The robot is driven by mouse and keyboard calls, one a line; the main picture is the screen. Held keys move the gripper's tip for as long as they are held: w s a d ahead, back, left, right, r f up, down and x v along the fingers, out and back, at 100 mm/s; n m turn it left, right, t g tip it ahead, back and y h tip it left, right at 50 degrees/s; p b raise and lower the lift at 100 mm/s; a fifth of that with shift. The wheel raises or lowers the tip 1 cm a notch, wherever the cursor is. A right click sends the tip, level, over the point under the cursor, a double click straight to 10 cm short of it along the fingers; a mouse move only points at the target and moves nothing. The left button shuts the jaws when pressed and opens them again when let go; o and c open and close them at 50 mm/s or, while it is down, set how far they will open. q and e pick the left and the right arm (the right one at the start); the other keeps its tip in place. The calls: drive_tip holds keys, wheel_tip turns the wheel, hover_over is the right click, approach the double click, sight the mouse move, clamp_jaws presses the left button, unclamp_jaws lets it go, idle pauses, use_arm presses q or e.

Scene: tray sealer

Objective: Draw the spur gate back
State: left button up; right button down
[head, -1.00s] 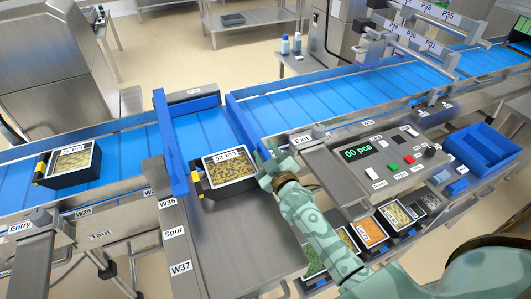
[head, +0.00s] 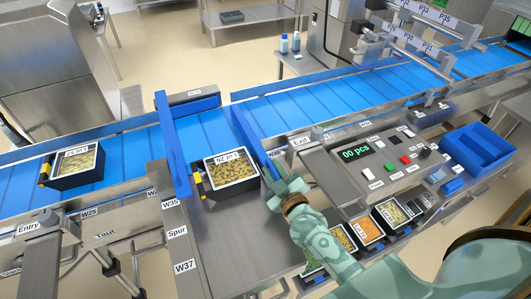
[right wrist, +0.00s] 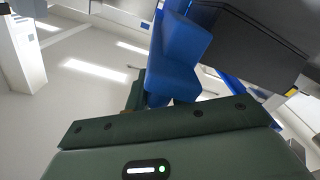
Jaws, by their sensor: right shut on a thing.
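The spur gate is a long blue bar (head: 246,138) standing across the right side of the spur opening, beside the black tray with the label (head: 231,172). My right gripper (head: 273,180) is at the bar's near end, at the right edge of the steel spur table (head: 225,235). It is shut on the bar; its fingertips are small and partly hidden in the head view. In the right wrist view, a blue piece of the gate (right wrist: 175,60) rises beyond the green gripper body. My left gripper is not in view.
A second blue bar (head: 172,145) stands left of the labelled tray. Another filled tray (head: 72,167) sits on the blue belt at left. The near spur table is clear.

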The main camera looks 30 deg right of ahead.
drive_tip(key=s+a+p, duration=0.1)
drive_tip(key=s+p, duration=0.4)
drive_tip(key=s, duration=1.8)
drive_tip(key=shift+s+r, duration=0.2)
drive_tip(key=c, duration=1.5)
unclamp_jaws()
drive_tip(key=shift+o, duration=0.5)
drive_tip(key=shift+d+f, duration=0.1)
drive_tip(key=shift+d, duration=0.1)
drive_tip(key=shift+a, duration=0.2)
drive_tip(key=shift+s, duration=0.15)
